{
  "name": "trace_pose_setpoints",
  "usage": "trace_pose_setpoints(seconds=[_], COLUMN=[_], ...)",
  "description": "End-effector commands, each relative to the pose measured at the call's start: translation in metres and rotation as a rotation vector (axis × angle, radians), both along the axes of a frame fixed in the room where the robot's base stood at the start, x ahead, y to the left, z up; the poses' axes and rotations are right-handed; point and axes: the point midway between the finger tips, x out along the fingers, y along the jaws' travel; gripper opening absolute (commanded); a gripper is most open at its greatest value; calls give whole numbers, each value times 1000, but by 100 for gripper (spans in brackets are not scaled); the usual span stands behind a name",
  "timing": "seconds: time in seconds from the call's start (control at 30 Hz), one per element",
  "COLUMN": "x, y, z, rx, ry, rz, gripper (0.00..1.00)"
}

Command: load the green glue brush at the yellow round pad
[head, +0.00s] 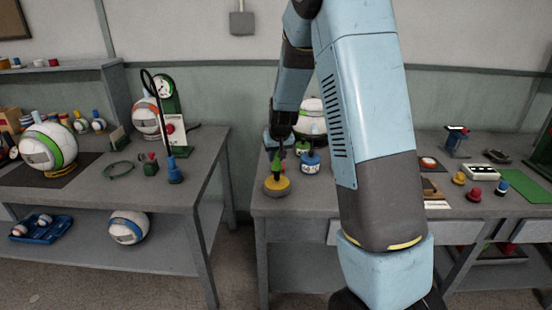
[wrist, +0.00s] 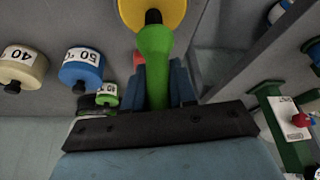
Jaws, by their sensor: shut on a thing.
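My gripper (wrist: 158,85) is shut on the green glue brush (wrist: 154,45), gripping its handle between dark blue fingers. The brush also shows in the head view (head: 277,158), pointing down with its dark tip low. The yellow round pad (head: 277,183) sits on a grey base near the front left corner of the middle table. In the wrist view the pad (wrist: 168,8) is cut by the top edge, and the brush's black tip overlaps it. The tip is at or just over the pad; I cannot tell whether they touch.
A blue pot (head: 311,162) marked 50 stands right of the pad; the wrist view also shows a cream pot (wrist: 22,67) marked 40. A white and green ball (head: 311,117) is behind. The left table (head: 203,165) stands across a gap. My arm hides part of the middle table.

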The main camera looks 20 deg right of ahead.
Motion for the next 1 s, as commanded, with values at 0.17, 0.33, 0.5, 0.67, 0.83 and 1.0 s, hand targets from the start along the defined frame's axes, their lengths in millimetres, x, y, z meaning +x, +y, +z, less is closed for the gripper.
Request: trace_pose_setpoints(seconds=[0.17,0.33,0.5,0.67,0.83,1.0], x=[0,0,0,1,0,0], y=[1,0,0,0,0,0], z=[13,24,35,45,56,60], rx=[-1,0,0,0,0,0], ry=[-2,-2,-3,-3,-3,-2], rz=[2,0,1,0,-1,0], gripper=[0,0,0,0,0,0])
